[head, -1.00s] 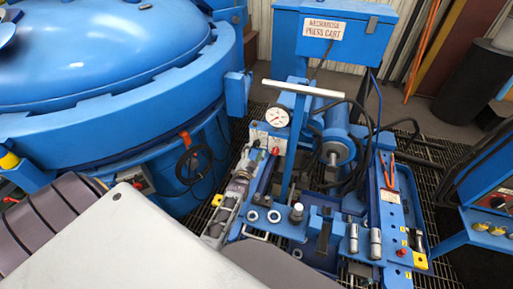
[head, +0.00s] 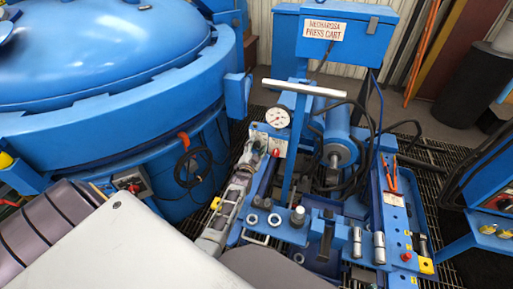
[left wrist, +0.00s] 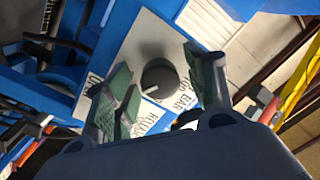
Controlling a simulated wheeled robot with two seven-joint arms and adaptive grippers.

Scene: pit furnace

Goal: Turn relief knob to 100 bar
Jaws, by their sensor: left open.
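The relief knob (left wrist: 160,78) is a dark round knob with a white pointer line, on a pale panel (left wrist: 128,60) lettered with "BAR" and partly hidden words. In the left wrist view my left gripper (left wrist: 163,82) is open, its green-padded fingers on either side of the knob. I cannot tell whether a pad touches it. In the head view the left gripper (head: 257,152) is at the small white panel below the pressure gauge (head: 277,118), and it hides the knob there. The gauge reading is too small to tell. My right gripper is out of view.
The blue press cart (head: 325,30) carries a white bar (head: 304,88), a blue cylinder (head: 339,140) and black hoses. A red-topped part (head: 276,152) stands close beside the gripper. The large blue furnace vessel (head: 110,120) is on the left, near my arm.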

